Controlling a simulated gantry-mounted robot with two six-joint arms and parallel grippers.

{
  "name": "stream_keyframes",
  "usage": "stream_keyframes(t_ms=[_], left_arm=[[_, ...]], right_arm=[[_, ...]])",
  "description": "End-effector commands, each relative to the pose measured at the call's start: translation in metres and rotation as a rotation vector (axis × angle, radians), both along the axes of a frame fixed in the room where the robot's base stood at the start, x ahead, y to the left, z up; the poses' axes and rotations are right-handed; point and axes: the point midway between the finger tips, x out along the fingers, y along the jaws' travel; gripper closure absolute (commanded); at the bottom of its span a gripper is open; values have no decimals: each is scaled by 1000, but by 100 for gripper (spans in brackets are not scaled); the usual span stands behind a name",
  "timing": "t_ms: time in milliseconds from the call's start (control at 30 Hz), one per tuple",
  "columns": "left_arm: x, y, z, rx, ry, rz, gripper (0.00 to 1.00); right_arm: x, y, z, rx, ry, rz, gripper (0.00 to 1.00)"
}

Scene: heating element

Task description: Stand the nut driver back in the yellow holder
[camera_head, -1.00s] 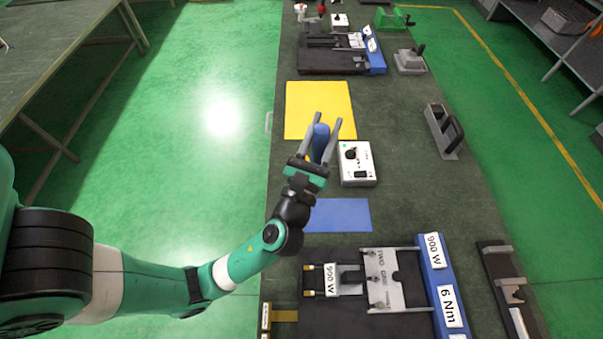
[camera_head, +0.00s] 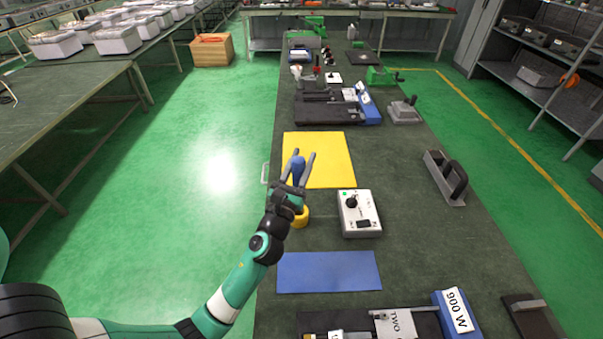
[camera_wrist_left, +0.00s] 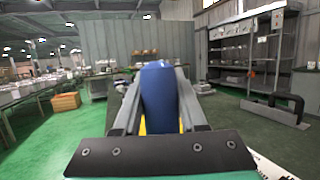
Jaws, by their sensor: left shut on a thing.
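My left gripper (camera_head: 299,172) is shut on the blue handle of the nut driver (camera_head: 298,168), above the near-left part of the yellow mat. In the left wrist view the blue handle (camera_wrist_left: 160,98) fills the space between the two grey fingers. The shaft and tip of the driver are hidden. The yellow holder (camera_head: 302,217) is a small round piece on the bench, left of the white control box, partly covered by my left wrist. Its opening cannot be made out. My right gripper is not in view.
The white control box (camera_head: 360,213) with a black knob stands right of the holder. A blue mat (camera_head: 328,272) lies nearer, and the yellow mat (camera_head: 325,157) farther. A black-handled tool (camera_head: 445,178) is at the right. The bench middle right of the box is clear.

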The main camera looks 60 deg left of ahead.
Motion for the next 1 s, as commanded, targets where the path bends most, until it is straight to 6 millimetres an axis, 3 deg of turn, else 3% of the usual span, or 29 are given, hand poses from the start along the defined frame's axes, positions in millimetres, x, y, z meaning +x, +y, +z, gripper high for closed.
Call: stream_keyframes(t_ms=[100,200,467,900,933,1000], left_arm=[[1,4,-26,1,-1,0,100],[1,4,-39,1,-1,0,100],[1,4,-35,1,-1,0,100],[1,4,-48,1,-1,0,100],[1,4,-48,-1,1,0,53],[1,4,-48,-1,1,0,41]], right_arm=[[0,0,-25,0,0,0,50],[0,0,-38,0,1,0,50],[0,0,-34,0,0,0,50],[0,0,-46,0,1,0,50],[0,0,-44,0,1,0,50],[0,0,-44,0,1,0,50]])
